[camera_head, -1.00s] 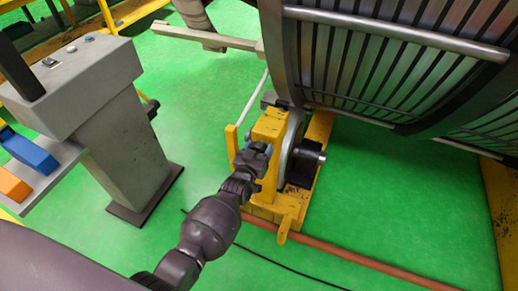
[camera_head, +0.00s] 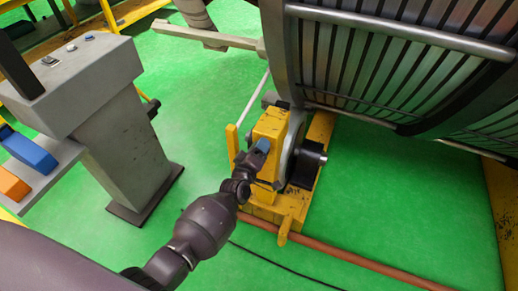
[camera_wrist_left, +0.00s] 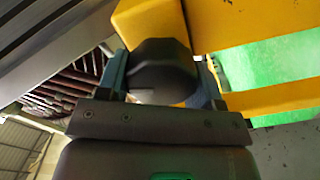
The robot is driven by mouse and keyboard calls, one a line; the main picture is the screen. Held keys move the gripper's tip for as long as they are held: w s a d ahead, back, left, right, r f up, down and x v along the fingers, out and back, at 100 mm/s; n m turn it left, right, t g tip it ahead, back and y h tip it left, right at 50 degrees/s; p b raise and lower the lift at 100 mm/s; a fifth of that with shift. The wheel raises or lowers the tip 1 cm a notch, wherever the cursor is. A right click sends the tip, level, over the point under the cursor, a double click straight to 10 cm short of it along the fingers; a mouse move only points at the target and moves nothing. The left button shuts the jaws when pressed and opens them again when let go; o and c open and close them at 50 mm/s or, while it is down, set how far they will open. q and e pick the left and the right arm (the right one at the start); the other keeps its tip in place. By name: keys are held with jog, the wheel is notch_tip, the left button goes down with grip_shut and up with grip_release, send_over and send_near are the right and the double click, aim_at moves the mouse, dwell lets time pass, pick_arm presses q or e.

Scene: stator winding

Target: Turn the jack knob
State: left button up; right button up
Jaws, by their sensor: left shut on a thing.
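The jack knob (camera_wrist_left: 163,68) is a dark rounded knob, seen in the left wrist view against the yellow jack stand. My left gripper (camera_wrist_left: 165,85) is shut on it, with one finger on each side. In the head view my left gripper (camera_head: 258,150) is at the front face of the yellow jack stand (camera_head: 270,128), and the knob is hidden behind it. My right gripper is not in view.
The large slatted stator (camera_head: 400,60) rises right behind the jack stand. A grey pedestal (camera_head: 125,150) stands at the left, beside a shelf with a blue block (camera_head: 30,153) and an orange block (camera_head: 13,185). A reddish pipe (camera_head: 340,262) crosses the green floor.

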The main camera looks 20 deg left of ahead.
pick_arm(q)
jog(key=shift+f+n, duration=0.1)
jog(key=shift+n, duration=0.9)
jog(key=shift+n+b, duration=0.35)
jog(key=shift+n, duration=0.25)
jog(key=o, duration=0.9)
jog(key=shift+o, duration=0.2)
